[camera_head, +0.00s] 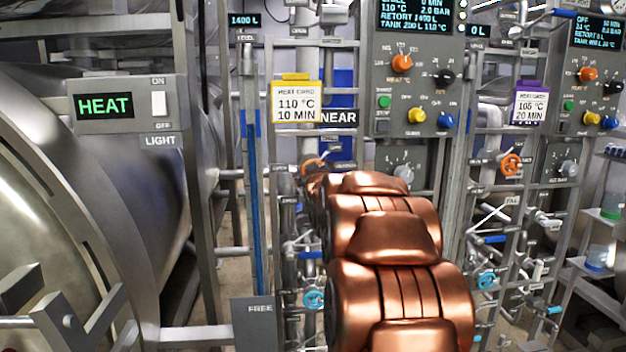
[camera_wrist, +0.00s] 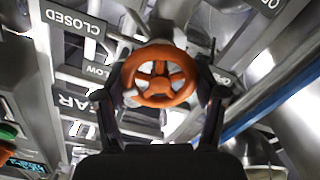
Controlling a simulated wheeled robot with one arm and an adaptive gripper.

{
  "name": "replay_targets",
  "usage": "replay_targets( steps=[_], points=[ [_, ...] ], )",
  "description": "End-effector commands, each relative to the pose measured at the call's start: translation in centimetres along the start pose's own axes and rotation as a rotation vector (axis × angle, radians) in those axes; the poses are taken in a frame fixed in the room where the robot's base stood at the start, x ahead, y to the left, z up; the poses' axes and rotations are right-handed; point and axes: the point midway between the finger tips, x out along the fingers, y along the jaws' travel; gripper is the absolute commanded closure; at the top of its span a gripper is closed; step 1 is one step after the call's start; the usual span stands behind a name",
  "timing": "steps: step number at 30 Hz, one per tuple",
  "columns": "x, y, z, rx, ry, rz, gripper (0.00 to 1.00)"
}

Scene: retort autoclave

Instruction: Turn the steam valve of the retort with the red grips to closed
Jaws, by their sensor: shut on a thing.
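An orange handwheel valve (camera_wrist: 158,66) fills the middle of the wrist view, its spokes facing the camera. My gripper (camera_wrist: 162,84) has one dark finger on each side of the wheel and is shut on it. A CLOSED plate (camera_wrist: 74,17) appears upside down at upper left in the wrist view. In the head view only part of the orange wheel (camera_head: 313,164) shows beyond my copper arm, below the NEAR sign (camera_head: 338,118); my gripper is hidden there.
A large steel retort (camera_head: 110,180) stands at left, with a HEAT display (camera_head: 104,106). A second orange handwheel (camera_head: 511,164) is on the pipework to the right. Blue handwheels (camera_head: 313,300), pipes and a control panel (camera_head: 416,75) crowd the area around my arm.

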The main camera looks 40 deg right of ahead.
Motion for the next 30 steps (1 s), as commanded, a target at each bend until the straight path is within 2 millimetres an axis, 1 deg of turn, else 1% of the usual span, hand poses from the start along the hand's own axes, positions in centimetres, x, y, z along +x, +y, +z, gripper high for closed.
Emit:
replay_targets(
  steps=[1, 9, 18, 24, 30],
  points=[
    [0.02, -0.27, 0.34, 0.046, 0.001, -0.002, 0.65],
    [0.01, -0.07, 0.18, 0.300, 0.002, -0.001, 0.65],
    [0.01, 0.04, 0.13, 0.540, 0.000, -0.002, 0.65],
    [0.01, 0.12, 0.11, 0.647, 0.000, -0.001, 0.65],
    [0.02, 0.19, 0.09, 0.706, 0.000, 0.000, 0.65]
  ],
)
